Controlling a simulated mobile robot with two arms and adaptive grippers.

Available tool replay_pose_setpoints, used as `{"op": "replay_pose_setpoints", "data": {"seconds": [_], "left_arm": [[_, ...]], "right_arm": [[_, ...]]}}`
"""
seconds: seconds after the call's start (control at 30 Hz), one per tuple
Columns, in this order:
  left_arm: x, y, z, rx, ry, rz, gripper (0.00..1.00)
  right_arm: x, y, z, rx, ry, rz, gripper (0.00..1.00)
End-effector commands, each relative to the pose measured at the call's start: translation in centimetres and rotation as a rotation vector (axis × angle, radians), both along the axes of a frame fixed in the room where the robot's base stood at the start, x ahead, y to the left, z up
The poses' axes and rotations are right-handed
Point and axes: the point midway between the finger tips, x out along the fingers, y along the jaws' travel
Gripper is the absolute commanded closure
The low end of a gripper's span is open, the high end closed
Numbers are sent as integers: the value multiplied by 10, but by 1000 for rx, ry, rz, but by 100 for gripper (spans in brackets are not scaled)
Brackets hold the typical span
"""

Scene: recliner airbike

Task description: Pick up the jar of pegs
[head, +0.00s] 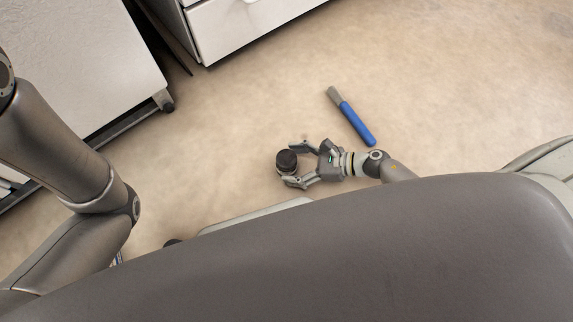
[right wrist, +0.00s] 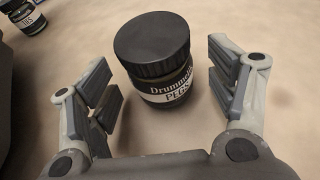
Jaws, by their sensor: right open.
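The jar of pegs (head: 287,160) stands upright on the floor in the head view. It has a black lid and dark glass. My right gripper (head: 293,166) is open low at the floor, with one finger on each side of the jar. In the right wrist view gaps show between the fingers and the jar. My left arm comes in at the left of the head view, but its gripper is out of sight.
A similar dark jar with a white label (right wrist: 27,17) stands at the top left of the right wrist view. A blue-handled brush or tool (head: 355,121) lies on the floor beyond my right gripper. White cabinets (head: 235,28) stand at the back left.

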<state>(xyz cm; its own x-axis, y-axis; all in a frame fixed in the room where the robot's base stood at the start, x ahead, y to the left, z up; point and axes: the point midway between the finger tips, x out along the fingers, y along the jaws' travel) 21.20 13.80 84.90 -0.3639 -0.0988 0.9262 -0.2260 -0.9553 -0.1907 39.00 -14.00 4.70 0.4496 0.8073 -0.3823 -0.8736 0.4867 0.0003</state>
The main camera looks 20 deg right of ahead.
Motion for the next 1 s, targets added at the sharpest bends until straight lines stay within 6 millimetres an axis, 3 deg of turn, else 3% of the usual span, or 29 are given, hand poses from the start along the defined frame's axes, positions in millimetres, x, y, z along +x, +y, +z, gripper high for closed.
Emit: {"op": "replay_pose_setpoints", "data": {"seconds": [0.03,0.17,0.43,0.87,1.0], "left_arm": [[0,0,-9,0,0,0,60],[0,0,-12,0,0,0,60],[0,0,-11,1,0,0,60],[0,0,-11,0,1,0,60],[0,0,-11,0,1,0,60]], "right_arm": [[4,7,-7,1,-1,1,22],[9,16,-10,1,0,0,22],[10,18,-9,-1,0,0,23],[10,18,-9,0,1,0,79],[10,18,-8,1,-1,-1,80]]}}
